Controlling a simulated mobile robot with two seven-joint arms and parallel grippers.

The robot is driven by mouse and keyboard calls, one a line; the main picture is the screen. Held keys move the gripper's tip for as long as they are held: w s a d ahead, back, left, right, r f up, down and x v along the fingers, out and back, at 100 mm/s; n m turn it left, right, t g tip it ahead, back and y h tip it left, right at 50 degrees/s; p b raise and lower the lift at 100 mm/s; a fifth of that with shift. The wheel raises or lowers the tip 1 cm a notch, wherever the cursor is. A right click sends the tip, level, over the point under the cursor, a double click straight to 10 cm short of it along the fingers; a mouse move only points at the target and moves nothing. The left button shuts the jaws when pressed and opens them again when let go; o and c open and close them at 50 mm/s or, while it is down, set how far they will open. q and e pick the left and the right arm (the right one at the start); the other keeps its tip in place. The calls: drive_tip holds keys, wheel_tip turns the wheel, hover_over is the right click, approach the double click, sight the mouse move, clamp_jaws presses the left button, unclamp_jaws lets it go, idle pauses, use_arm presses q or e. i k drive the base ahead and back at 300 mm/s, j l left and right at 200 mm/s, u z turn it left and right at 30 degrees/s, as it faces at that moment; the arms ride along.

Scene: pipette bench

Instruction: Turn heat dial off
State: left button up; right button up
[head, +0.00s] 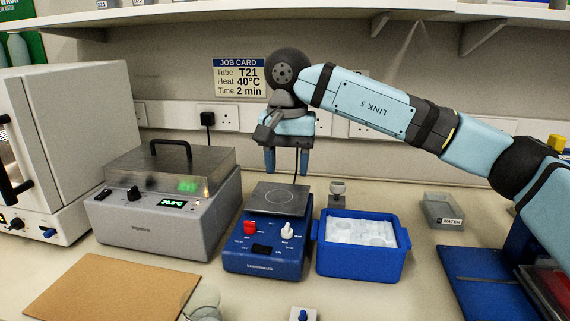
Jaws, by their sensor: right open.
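A blue hotplate stirrer (262,262) with a square grey top plate (278,198) stands in the middle of the bench. A red dial (250,227) is at the left of its sloped front and a white dial (287,230) at the right. I cannot read the small labels, so which dial sets heat is unclear. My right gripper (286,166) hangs above and behind the top plate, fingers pointing down, open and empty. It touches neither dial. My left gripper is out of view.
A grey heater (165,232) with a clear lid stands left, a blue ice tub (360,260) right. A brown board (112,287) and a glass beaker (203,302) lie in front. A job card (240,77) reads T21, 40°C, 2 min.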

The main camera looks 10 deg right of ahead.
sight(249, 226)
drive_tip(key=k+j, duration=0.15)
drive_tip(key=k, duration=0.35)
drive_tip(key=k+j, duration=0.15)
drive_tip(key=k, duration=0.35)
